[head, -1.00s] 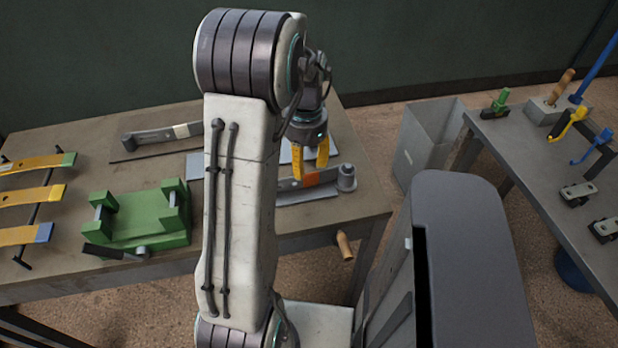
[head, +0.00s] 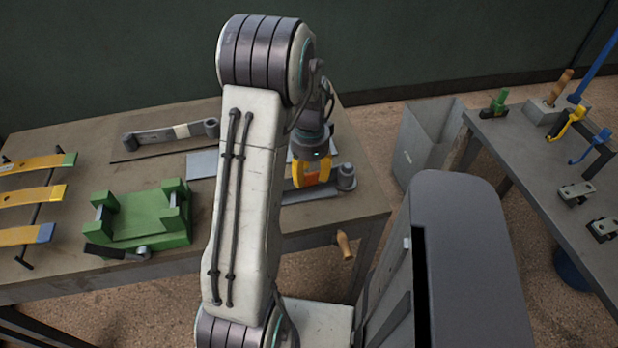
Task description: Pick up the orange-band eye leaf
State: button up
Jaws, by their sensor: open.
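The orange-band eye leaf (head: 338,186) is a grey bar with a rolled eye at its right end and an orange band. It lies on the right part of the left table, and my arm hides its left part. My gripper (head: 311,183) has yellow fingers and is open. It is low over the leaf at the orange band, with the fingers overlapping the band in the view. I cannot tell whether they touch it.
A white-band eye leaf (head: 155,136) lies farther back on the left table (head: 75,128). A green fixture (head: 145,222) stands front left, beside several yellow leaves (head: 32,194). A grey bin (head: 428,140) stands between this table and the right bench (head: 530,165).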

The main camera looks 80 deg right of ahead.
jog(key=shift+f, duration=0.75)
grip_shut()
jog(key=shift+d+r, duration=0.1)
